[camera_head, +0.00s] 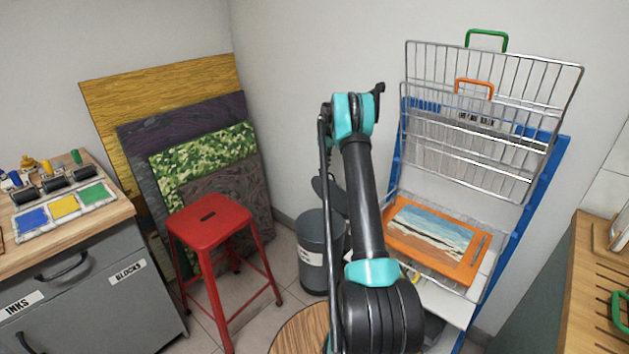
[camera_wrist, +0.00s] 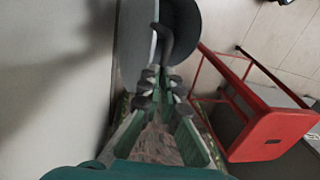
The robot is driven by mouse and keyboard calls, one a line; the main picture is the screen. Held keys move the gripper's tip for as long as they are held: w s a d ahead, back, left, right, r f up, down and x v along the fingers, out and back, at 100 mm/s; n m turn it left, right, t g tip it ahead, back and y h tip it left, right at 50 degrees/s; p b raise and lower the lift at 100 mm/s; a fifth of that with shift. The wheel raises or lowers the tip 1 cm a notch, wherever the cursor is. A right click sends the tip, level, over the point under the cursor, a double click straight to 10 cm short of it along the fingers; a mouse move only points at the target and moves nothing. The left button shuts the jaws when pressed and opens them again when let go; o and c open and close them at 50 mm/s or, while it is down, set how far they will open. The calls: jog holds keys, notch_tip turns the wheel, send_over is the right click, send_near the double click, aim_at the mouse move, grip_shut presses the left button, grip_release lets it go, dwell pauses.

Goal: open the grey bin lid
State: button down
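The grey bin (camera_head: 313,262) stands on the floor in the corner, a pale label on its front. Its dark lid (camera_head: 326,190) is raised and tilted above the bin, partly covered by my arm. In the wrist view the bin (camera_wrist: 184,22) is at the top, with the lid (camera_wrist: 133,45) standing steeply on its left. A dark curved lid handle (camera_wrist: 165,42) reaches toward my gripper (camera_wrist: 160,80). The fingertips are close together at the handle's near end. Whether they grip it or only touch it is unclear. The arm hides the gripper in the head view.
A red stool (camera_head: 212,225) stands left of the bin, also close on the right in the wrist view (camera_wrist: 275,135). Boards (camera_head: 165,95) lean on the wall behind. A blue drying rack (camera_head: 545,180) with wire shelves is at right. A round wooden top (camera_head: 298,332) is in front.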

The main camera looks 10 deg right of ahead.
jog(key=w+d, duration=0.4)
jog(key=d, duration=0.3)
jog(key=shift+w+d+f, duration=0.15)
jog(key=shift+w, duration=0.05)
jog(key=c, duration=2.1)
grip_release()
jog(key=shift+o, duration=1.3)
jog(key=shift+w+d+f, duration=0.1)
jog(key=shift+w+f, duration=0.15)
jog(key=shift+f, duration=0.3)
jog(key=shift+o, duration=1.1)
jog(key=shift+r, duration=0.2)
jog(key=shift+a, duration=0.25)
jog(key=shift+r, duration=0.15)
